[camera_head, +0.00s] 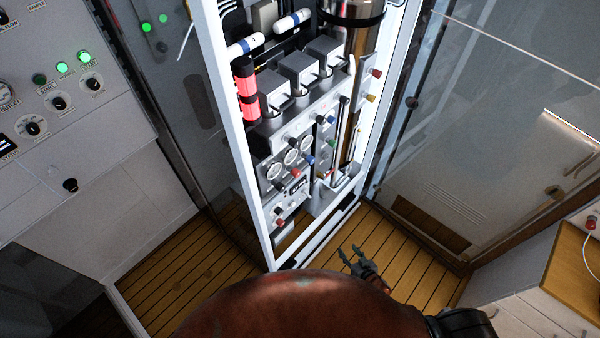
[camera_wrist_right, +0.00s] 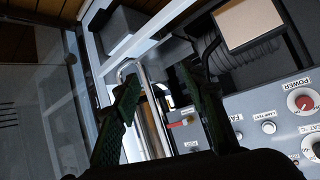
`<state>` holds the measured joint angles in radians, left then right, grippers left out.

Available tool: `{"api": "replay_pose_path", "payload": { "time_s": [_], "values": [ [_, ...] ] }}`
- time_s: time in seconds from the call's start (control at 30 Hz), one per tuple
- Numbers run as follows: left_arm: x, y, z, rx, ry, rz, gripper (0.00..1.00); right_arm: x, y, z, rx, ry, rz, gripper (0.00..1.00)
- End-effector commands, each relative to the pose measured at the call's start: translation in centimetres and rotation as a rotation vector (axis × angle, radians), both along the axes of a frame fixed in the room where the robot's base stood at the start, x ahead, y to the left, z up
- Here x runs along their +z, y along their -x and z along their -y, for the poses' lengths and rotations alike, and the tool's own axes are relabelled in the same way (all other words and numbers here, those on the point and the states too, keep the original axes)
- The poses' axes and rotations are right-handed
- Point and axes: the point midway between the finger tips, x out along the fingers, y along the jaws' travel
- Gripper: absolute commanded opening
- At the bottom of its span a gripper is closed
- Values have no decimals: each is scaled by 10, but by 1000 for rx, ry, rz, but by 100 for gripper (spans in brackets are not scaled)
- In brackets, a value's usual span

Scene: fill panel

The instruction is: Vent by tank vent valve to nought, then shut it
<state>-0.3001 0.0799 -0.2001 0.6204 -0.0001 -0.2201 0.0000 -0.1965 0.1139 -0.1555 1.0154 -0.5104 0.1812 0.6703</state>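The fill panel (camera_head: 293,140) stands inside an open white-framed cabinet in the head view. I cannot tell which knob is the tank vent valve, and the gauge needles are too small to read. My right gripper (camera_head: 354,257) is open and empty, low in front of the cabinet. In the right wrist view its fingers (camera_wrist_right: 165,105) are apart, with metal tubing and a small red part (camera_wrist_right: 187,121) seen beyond them. My left gripper is not in view.
The white cabinet frame (camera_head: 240,150) edges the opening. A glass door (camera_head: 480,130) stands at the right. A control panel with green lights (camera_head: 64,68) is at the left. A wooden-topped counter (camera_head: 575,265) is at lower right. A red POWER knob (camera_wrist_right: 303,101) shows in the wrist view.

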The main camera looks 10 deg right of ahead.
Motion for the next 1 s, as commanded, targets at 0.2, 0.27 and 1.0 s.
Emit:
{"api": "replay_pose_path", "payload": {
  "time_s": [0.2,0.27,1.0],
  "values": [
    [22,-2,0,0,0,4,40,201,-111,-65,155,-194,350,40],
    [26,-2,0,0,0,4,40,248,-123,-84,210,-242,412,40],
    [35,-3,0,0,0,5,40,362,-184,-173,390,-362,527,40]
  ]
}}
